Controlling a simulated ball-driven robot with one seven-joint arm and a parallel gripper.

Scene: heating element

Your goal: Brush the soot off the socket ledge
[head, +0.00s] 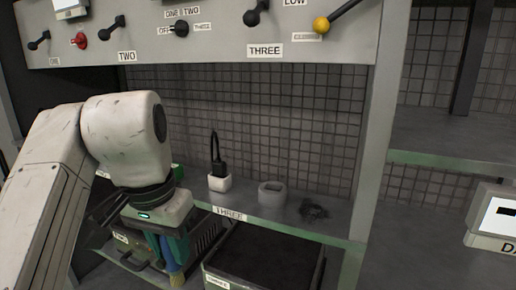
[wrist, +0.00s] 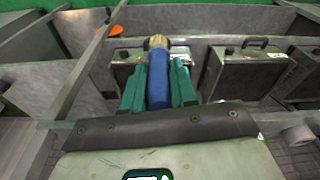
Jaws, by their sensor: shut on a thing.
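A dark patch of soot (head: 314,211) lies on the socket ledge (head: 338,226), right of a grey, hollow, round-cornered socket (head: 272,194). My gripper (head: 172,252) points down at the left, left of and in front of the soot, apart from it. Its green fingers are shut on a brush with a blue handle (wrist: 158,80) and pale tan bristles (wrist: 157,42); the bristles (head: 177,279) point down in the head view. The gripper also shows in the wrist view (wrist: 158,88). The soot cannot be made out in the wrist view.
A white socket with a black plug (head: 219,182) stands on the ledge left of the grey one. A switch panel (head: 220,45) overhangs the ledge. Below are an open dark bin (head: 262,262) and, in the wrist view, grey cases (wrist: 243,72). A post (head: 372,130) bounds the right.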

